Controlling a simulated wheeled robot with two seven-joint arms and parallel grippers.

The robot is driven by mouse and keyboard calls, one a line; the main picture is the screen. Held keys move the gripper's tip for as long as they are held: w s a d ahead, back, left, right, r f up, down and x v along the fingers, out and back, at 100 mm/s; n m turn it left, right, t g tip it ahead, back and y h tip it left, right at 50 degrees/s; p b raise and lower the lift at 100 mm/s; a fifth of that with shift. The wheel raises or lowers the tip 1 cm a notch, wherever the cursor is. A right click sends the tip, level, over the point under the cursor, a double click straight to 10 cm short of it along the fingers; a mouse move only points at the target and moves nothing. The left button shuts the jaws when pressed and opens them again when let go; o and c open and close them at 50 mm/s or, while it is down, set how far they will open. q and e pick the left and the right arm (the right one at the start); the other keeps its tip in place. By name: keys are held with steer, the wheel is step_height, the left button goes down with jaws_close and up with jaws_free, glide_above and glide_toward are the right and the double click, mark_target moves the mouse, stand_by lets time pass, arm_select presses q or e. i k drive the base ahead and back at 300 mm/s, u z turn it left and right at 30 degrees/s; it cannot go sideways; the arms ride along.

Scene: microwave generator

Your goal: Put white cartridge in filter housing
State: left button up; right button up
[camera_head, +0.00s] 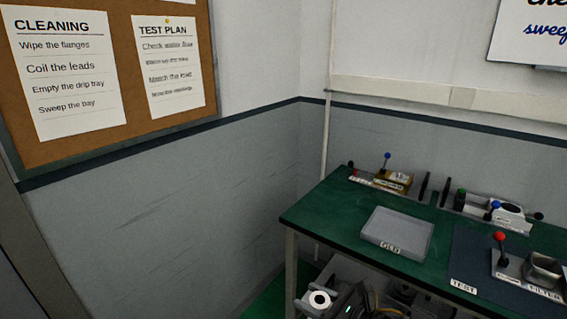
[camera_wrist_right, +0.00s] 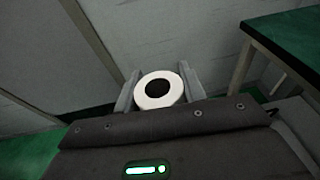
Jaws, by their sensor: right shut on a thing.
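The white cartridge (camera_wrist_right: 160,102), a white ring with a dark hole, sits between the two grey fingers of my right gripper (camera_wrist_right: 158,88), which is shut on it. In the head view the white cartridge (camera_head: 319,308) shows at the bottom, with my right gripper (camera_head: 320,300) around it, left of and below the green table's top. The filter housing (camera_head: 543,270) is a grey open cup on a plate labelled FILTER, with a red-knobbed lever beside it, at the right of the table. The cartridge is well apart from the housing. My left gripper is not in view.
The green table (camera_head: 335,205) holds a grey tray labelled OLD (camera_head: 398,233) near its left front. A dark mat labelled TEST (camera_head: 473,257) lies left of the housing. Lever fixtures (camera_head: 390,181) stand along the back. The table's left edge and leg are near my right gripper.

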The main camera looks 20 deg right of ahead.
mark_target(537, 275)
steer(key=z, duration=1.05)
steer(key=i, duration=0.95)
steer(key=z, duration=0.85)
steer(key=i, duration=0.6)
